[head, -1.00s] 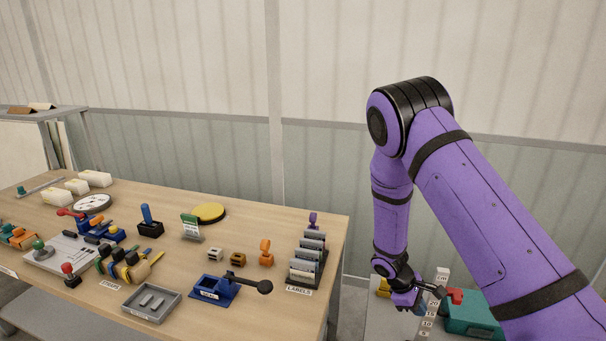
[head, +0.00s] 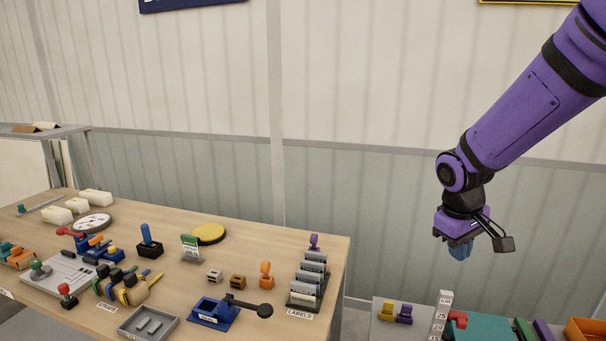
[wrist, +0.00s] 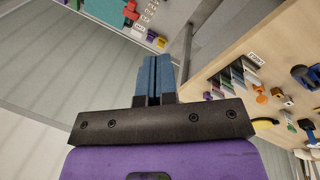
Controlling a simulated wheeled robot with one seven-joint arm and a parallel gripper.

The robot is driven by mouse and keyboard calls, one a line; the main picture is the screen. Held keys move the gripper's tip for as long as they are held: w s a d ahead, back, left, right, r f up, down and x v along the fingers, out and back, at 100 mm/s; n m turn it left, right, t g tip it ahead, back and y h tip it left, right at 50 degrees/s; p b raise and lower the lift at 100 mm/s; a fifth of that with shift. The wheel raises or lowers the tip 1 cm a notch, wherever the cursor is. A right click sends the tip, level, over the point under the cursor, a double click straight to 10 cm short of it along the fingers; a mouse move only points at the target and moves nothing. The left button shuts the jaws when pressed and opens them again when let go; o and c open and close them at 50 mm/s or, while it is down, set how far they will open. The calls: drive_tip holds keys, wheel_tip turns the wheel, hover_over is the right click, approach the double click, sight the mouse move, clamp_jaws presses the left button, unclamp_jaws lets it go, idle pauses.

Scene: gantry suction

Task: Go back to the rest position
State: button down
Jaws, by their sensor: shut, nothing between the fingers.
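My gripper (head: 460,249) hangs at the right of the head view, below my purple arm. It is in the air, clear of the tables, with the pale panelled wall behind it. In the wrist view its blue fingers (wrist: 157,80) are together, with nothing seen between them. No object touches it.
A wooden table (head: 335,262) at the left holds stamps, a label rack (head: 310,282), a yellow disc (head: 208,234) and a blue lever press (head: 213,313). A lower grey surface (head: 392,331) at bottom right bears a height scale (head: 441,316), a teal box (head: 483,329) and an orange bin (head: 585,329).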

drive_tip(key=s+r+m+t+y, duration=0.1)
drive_tip(key=s+r+m+t, duration=0.1)
drive_tip(key=s+r, duration=0.5)
drive_tip(key=s+r+m+t+y, duration=0.1)
drive_tip(key=s+r+m+t, duration=0.1)
drive_tip(key=s+r, duration=0.6)
drive_tip(key=s, duration=0.6)
drive_tip(key=shift+a, duration=0.4)
drive_tip(key=shift+w, duration=0.1)
